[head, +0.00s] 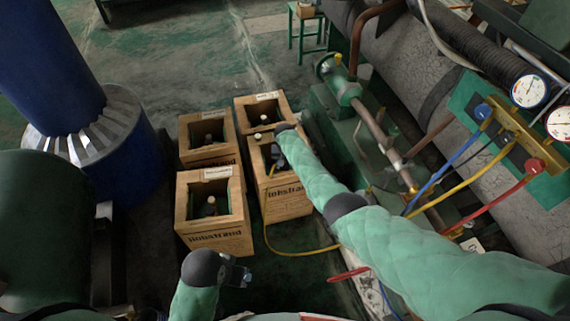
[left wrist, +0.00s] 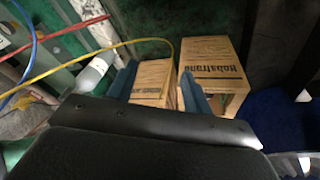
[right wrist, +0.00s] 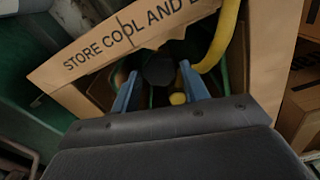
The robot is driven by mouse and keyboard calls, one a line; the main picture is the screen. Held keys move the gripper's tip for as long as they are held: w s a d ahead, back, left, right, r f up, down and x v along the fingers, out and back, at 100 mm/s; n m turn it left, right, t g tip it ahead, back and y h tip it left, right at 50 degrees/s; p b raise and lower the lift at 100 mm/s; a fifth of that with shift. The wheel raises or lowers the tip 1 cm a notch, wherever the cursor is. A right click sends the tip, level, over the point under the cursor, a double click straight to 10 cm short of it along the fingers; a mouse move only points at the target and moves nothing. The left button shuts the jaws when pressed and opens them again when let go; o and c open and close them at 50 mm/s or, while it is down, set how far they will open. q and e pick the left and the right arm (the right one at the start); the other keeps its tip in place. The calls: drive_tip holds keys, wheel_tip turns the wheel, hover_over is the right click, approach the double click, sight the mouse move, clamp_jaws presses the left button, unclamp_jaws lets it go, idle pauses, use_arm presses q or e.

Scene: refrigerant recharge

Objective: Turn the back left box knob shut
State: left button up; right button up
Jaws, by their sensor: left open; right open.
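The back left box (head: 190,156) is a wooden crate with an open top. Inside it a bottle top (head: 208,139) shows, small and dim, so its knob cannot be made out. My right gripper (head: 277,160) is down at the front right box (head: 290,200), right of the back left box. In the right wrist view, its open blue fingers (right wrist: 160,88) straddle a dark round part (right wrist: 160,68) inside a box, with a small yellow piece (right wrist: 178,98) nearby. My left gripper (head: 240,275) is open and empty in front of the boxes; its fingers show in the left wrist view (left wrist: 157,88).
The front left box (head: 238,235) and back right box (head: 243,103) stand close around. A yellow hose (head: 290,252) runs from the front right box to the gauge manifold (head: 515,130). A blue column (head: 50,60) stands left; pipework (head: 370,125) stands right.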

sight(285, 166)
wheel_tip(285, 166, up, 7)
drive_tip(key=shift+r+p, duration=0.1)
drive_tip(key=shift+p, duration=0.2)
use_arm(q)
drive_tip(key=shift+s+a+r, duration=0.25)
drive_tip(key=shift+a+r, duration=0.25)
drive_tip(key=shift+r, duration=0.1)
use_arm(e)
drive_tip(key=shift+r, duration=0.1)
use_arm(q)
drive_tip(key=shift+f, duration=0.1)
